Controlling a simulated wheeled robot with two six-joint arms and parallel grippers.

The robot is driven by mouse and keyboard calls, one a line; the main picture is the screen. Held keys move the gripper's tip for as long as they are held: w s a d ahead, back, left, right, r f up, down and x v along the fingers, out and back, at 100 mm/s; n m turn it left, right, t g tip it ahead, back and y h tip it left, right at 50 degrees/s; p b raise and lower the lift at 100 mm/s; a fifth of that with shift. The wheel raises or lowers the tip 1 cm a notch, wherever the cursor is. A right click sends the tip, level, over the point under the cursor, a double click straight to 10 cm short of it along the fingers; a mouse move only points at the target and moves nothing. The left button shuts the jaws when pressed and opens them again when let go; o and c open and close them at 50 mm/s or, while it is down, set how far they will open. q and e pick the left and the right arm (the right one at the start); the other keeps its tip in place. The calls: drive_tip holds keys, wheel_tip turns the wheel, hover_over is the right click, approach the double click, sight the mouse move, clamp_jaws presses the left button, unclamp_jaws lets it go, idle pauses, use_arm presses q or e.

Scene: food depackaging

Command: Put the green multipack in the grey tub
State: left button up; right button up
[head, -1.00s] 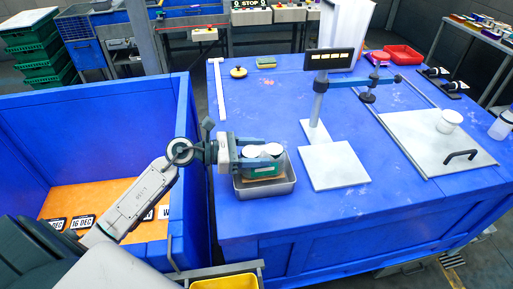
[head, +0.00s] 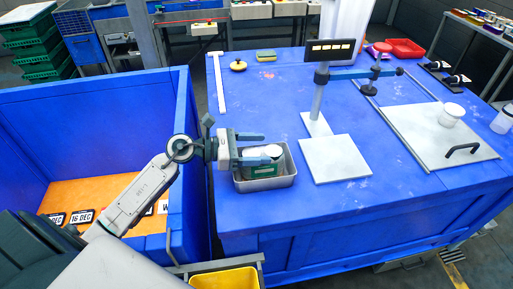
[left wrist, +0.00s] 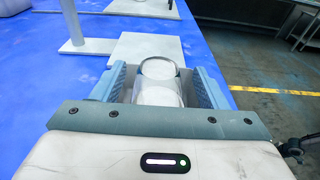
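The green multipack (head: 259,171), with white round lids and a green sleeve, sits inside the grey tub (head: 286,181) near the table's left edge. My left gripper (head: 267,149) is over the tub, its two fingers apart. In the left wrist view the white lids of the multipack (left wrist: 160,97) show between the spread fingers of the left gripper (left wrist: 158,72), with a gap beside each finger. The fingers hide part of the pack in the head view. My right gripper is not in view.
A grey plate (head: 335,160) with a display post stands right of the tub. A board with a black handle (head: 462,151) lies further right. A blue bin (head: 182,120) with an orange floor adjoins the table on the left. A yellow container (head: 225,279) is in front.

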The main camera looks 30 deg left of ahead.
sight(242, 153)
use_arm(q)
drive_tip(key=shift+o, duration=0.7)
drive_tip(key=shift+r+p, duration=0.6)
drive_tip(key=shift+p, duration=0.1)
drive_tip(key=shift+s+a+r, duration=0.1)
drive_tip(key=v, duration=0.1)
drive_tip(key=b+v, duration=0.2)
drive_tip(key=shift+s+a+f, duration=0.2)
drive_tip(key=shift+a, duration=0.05)
drive_tip(key=p+v, duration=0.3)
drive_tip(key=v, duration=0.5)
drive_tip(key=shift+r+p, duration=0.2)
drive_tip(key=shift+p, duration=0.1)
drive_tip(key=shift+s, duration=0.1)
